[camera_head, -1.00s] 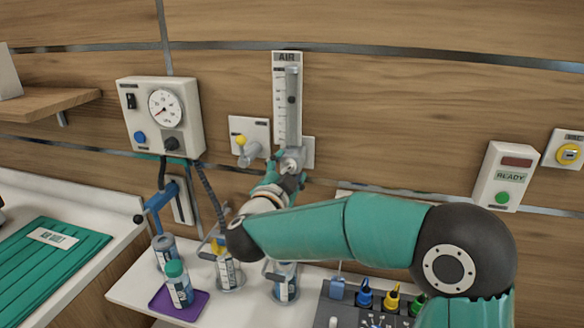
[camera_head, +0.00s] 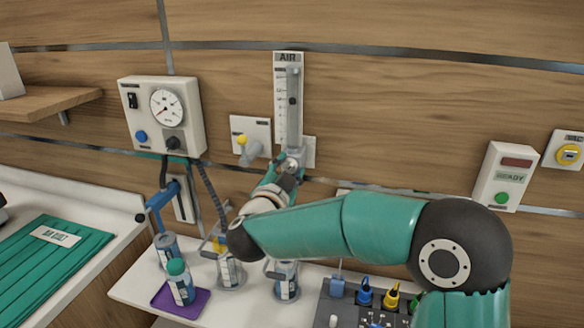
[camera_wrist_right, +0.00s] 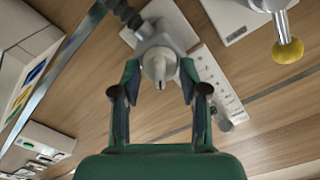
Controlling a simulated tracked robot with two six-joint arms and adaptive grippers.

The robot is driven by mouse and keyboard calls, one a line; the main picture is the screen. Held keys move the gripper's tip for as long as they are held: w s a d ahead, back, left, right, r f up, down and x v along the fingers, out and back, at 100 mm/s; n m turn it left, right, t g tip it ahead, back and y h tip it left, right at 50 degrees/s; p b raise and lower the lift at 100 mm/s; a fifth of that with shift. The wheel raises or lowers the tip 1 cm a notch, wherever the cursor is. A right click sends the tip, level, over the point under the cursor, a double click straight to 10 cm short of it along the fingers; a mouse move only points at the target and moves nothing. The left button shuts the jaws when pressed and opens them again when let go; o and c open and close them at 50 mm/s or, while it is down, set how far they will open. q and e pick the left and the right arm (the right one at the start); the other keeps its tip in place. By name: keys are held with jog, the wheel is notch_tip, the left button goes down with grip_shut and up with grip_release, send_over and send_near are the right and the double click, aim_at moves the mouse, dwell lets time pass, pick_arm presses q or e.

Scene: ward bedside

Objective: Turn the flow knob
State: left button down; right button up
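The AIR flowmeter (camera_head: 288,105) is an upright, clear tube on a white, scaled plate on the wood wall. Its grey lower body with the flow knob (camera_wrist_right: 160,65) faces my right wrist camera; in the head view this part is mostly behind my gripper. My right gripper (camera_head: 288,168) is just below and in front of the flowmeter's base. In the right wrist view its two green fingers (camera_wrist_right: 159,77) are spread, one on each side of the knob, with small gaps visible. Whether a fingertip touches is unclear. My left gripper is in neither view.
A yellow-tipped wall outlet (camera_head: 243,140) is just left of the flowmeter. A gauge box (camera_head: 164,115) with hose hangs further left. Below my right arm are bottles (camera_head: 286,281), a purple tray (camera_head: 180,301) and a connector box (camera_head: 350,305). A READY box (camera_head: 504,177) is at right.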

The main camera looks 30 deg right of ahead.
jog(key=shift+o, duration=1)
jog(key=shift+a, duration=0.1)
jog(key=v, duration=1.1)
jog(key=shift+s+a, duration=0.25)
jog(key=shift+a, duration=0.1)
